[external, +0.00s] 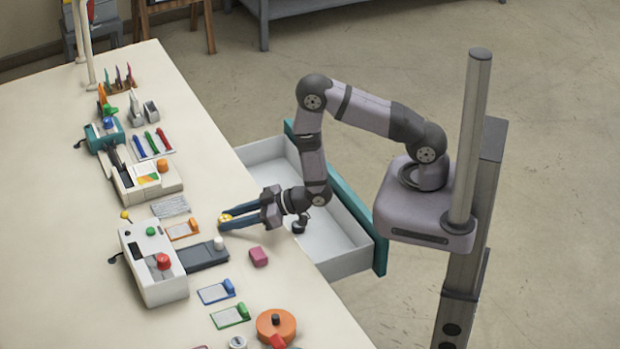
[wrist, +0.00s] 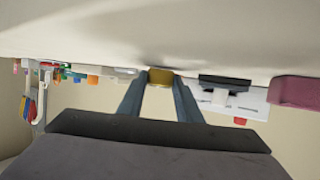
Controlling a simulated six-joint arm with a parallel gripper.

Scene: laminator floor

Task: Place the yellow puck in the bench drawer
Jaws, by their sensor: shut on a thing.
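The yellow puck (external: 226,217) is between the fingertips of my gripper (external: 228,220), low over the bench top in the external view. In the wrist view the yellow puck (wrist: 160,77) sits between the two blue fingers of my gripper (wrist: 160,80), which are shut on it. I cannot tell whether the puck touches the bench. The bench drawer (external: 338,247) is pulled out, with a teal front and a pale, empty-looking inside. It lies to the right of my gripper, under my arm, which hides part of it.
A pink block (external: 258,256) lies on the bench near my gripper. A white machine (external: 152,262) with a red knob and a dark plate stands to the left. An orange-edged card (external: 182,230) lies close by. An orange disc (external: 276,326) sits near the front.

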